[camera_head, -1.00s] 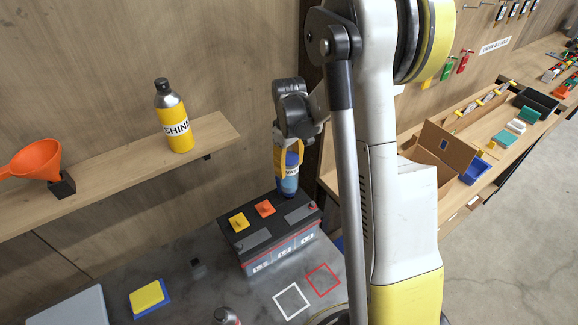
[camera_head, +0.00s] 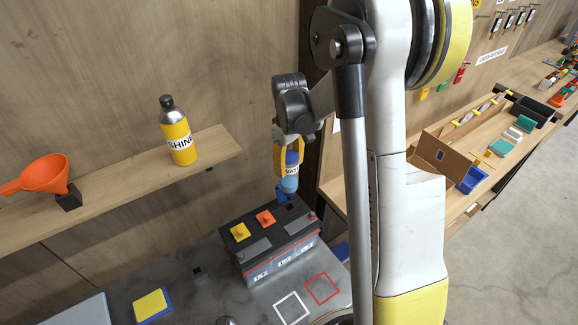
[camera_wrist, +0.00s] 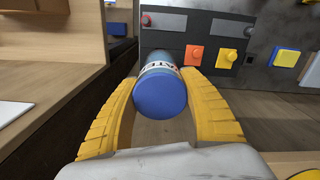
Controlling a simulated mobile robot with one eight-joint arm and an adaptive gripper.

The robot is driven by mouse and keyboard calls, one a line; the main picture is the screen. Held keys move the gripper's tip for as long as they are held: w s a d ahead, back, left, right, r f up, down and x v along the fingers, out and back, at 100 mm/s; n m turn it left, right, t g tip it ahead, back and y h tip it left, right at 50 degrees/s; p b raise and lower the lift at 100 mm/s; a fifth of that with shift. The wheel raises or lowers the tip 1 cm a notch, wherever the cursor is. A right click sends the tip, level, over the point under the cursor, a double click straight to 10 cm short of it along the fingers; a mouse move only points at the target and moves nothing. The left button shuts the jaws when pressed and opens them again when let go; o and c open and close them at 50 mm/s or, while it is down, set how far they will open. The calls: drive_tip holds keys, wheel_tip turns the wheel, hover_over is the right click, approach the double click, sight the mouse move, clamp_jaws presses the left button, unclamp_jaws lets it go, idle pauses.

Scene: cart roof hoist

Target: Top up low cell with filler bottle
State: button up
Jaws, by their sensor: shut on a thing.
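My gripper (camera_head: 287,166) has yellow fingers and is shut on a blue filler bottle (camera_head: 292,184) with a white lettered label. In the wrist view the bottle's round blue end (camera_wrist: 160,92) faces the camera between the fingers (camera_wrist: 163,100). The bottle is over the back right part of a black and grey battery (camera_head: 275,266). An orange cap (camera_head: 265,218) and a yellow cap (camera_head: 240,232) sit on its top; they also show in the wrist view. A small blue piece (camera_head: 281,193) shows just below the bottle; I cannot tell whether it touches or belongs to the battery.
A wall shelf (camera_head: 120,176) holds an orange funnel (camera_head: 40,175) and a yellow SHINE bottle (camera_head: 178,135). A yellow and blue pad (camera_head: 151,304) lies on the grey bench. White (camera_head: 292,307) and red (camera_head: 322,288) outlined squares in front of the battery are clear. A dark post stands behind my gripper.

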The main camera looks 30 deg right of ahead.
sight(289, 156)
drive_tip(key=shift+r+p, duration=1.65)
drive_tip(key=shift+r, duration=1.3)
drive_tip(key=shift+f, duration=0.1)
